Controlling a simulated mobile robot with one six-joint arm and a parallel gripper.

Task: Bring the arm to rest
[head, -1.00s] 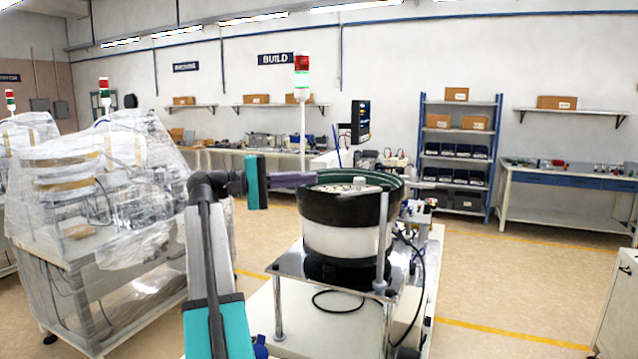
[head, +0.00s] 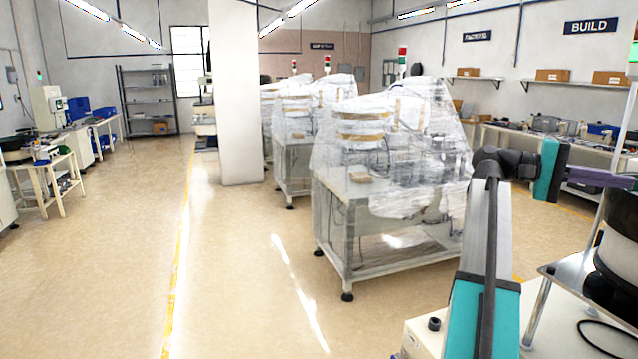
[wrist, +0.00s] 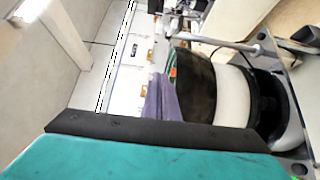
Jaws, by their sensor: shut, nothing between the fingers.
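My arm rises at the right of the head view, bent at its dark joint, with a teal wrist part. My gripper (head: 602,178) has purple fingers pointing right, towards the right edge. In the wrist view its purple fingers (wrist: 163,98) are together and hold nothing. The bowl feeder (head: 618,248) is cut off by the right edge of the head view. In the wrist view its black bowl (wrist: 196,88) and white drum lie right beside the fingers; I cannot tell whether they touch.
A plastic-wrapped machine (head: 390,150) on a frame stands left of my arm, with others behind it. A white pillar (head: 237,100) stands further back. A workbench (head: 48,170) is at the far left. The floor (head: 130,280) on the left is open.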

